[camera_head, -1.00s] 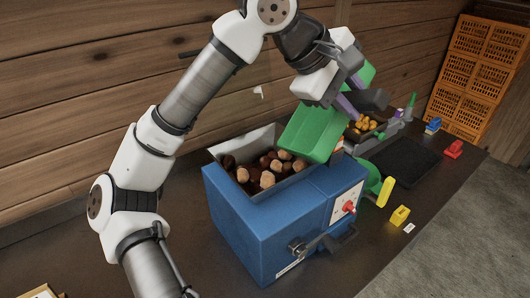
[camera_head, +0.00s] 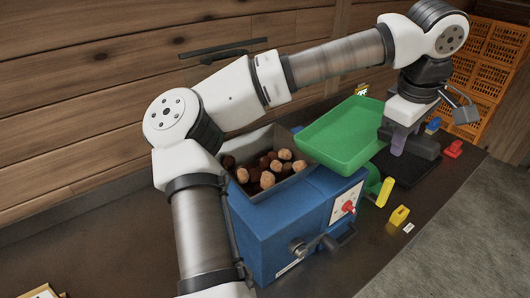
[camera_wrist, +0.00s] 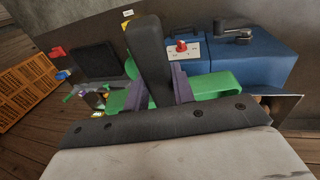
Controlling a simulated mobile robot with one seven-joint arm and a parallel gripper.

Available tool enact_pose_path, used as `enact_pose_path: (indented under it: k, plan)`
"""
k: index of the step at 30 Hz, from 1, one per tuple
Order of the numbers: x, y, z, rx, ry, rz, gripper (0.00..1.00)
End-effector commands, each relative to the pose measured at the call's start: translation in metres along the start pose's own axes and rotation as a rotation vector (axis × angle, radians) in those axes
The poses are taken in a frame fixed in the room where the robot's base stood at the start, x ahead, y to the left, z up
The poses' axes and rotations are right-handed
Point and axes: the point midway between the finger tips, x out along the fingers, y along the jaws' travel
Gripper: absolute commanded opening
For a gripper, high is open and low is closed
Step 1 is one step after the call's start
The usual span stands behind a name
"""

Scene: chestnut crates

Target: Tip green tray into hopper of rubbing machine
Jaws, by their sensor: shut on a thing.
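The green tray (camera_head: 343,135) is held nearly level just right of the hopper, above the right part of the blue rubbing machine (camera_head: 262,228). Its inside looks empty. The metal hopper (camera_head: 233,143) on the machine holds several brown chestnuts. My gripper (camera_head: 392,138) is shut on the tray's right end. In the wrist view the purple fingers (camera_wrist: 168,88) are on the green tray (camera_wrist: 213,84), and a dark bar of my gripper hides part of it. The rubbing machine (camera_wrist: 255,55) also shows in the wrist view.
A red knob (camera_head: 348,207) and a crank (camera_head: 325,243) are on the machine's front. A black mat (camera_head: 410,168), a yellow block (camera_head: 399,216) and a red block (camera_head: 453,149) lie to the right. Orange crates (camera_head: 495,60) stand at the back right.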

Motion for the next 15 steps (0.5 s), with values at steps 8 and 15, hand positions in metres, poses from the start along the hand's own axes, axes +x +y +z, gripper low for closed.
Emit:
enact_pose_path:
  k: [8, 15]
  plan:
    - [0.022, 0.018, 0.018, 0.031, 0.100, -0.139, 0.00]
    - [0.034, 0.024, 0.025, 0.044, 0.150, -0.210, 0.00]
